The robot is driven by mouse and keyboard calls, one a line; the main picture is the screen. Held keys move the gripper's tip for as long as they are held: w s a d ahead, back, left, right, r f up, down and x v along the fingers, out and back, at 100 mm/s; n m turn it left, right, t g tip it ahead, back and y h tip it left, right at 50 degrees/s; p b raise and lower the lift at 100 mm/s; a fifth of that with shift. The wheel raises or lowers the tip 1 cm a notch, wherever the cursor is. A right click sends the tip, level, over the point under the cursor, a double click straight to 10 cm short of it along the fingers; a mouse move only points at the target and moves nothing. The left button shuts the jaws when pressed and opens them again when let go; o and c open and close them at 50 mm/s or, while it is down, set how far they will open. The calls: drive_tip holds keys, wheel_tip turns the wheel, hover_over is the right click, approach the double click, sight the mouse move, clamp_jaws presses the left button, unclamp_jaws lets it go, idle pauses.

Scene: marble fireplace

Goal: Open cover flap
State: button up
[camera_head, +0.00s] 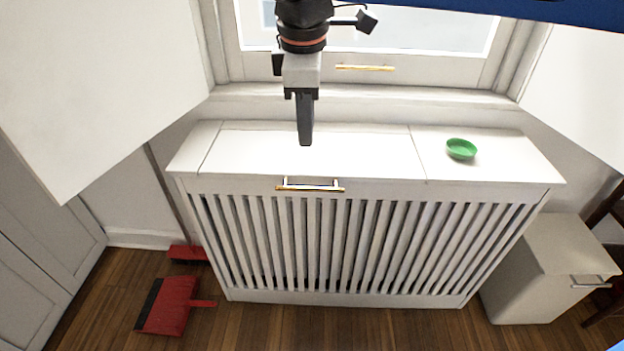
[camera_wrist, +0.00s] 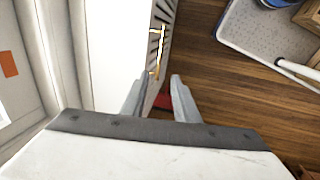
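The cover flap (camera_head: 370,155) is the white panel in the top of a slatted radiator cover under the window. It lies flat, level with the top. A gold bar handle with pale posts (camera_head: 312,187) sits at its front edge; the handle also shows in the wrist view (camera_wrist: 158,52), beyond my fingertips. My gripper (camera_head: 305,143) points down above the flap, behind the handle in the head view. In the wrist view my gripper (camera_wrist: 159,80) has its two fingers apart with nothing between them. I see no contact with the handle.
A green bowl (camera_head: 461,149) sits on the top right of the flap's seam. The slatted front (camera_head: 330,245) stands below. A red dustpan (camera_head: 168,305) lies on the wooden floor at left; a pale bin-like box (camera_head: 540,265) stands at right. A window handle (camera_head: 365,68) is behind.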

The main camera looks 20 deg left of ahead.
sight(308, 188)
drive_tip(key=w+f, duration=0.1)
drive_tip(key=f, duration=0.4)
drive_tip(key=w+f, duration=0.1)
drive_tip(key=f, duration=0.5)
drive_tip(key=w+f, duration=0.1)
drive_tip(key=f, duration=0.5)
drive_tip(key=shift+w+a, duration=0.15)
drive_tip(key=shift+a, duration=0.25)
clamp_jaws()
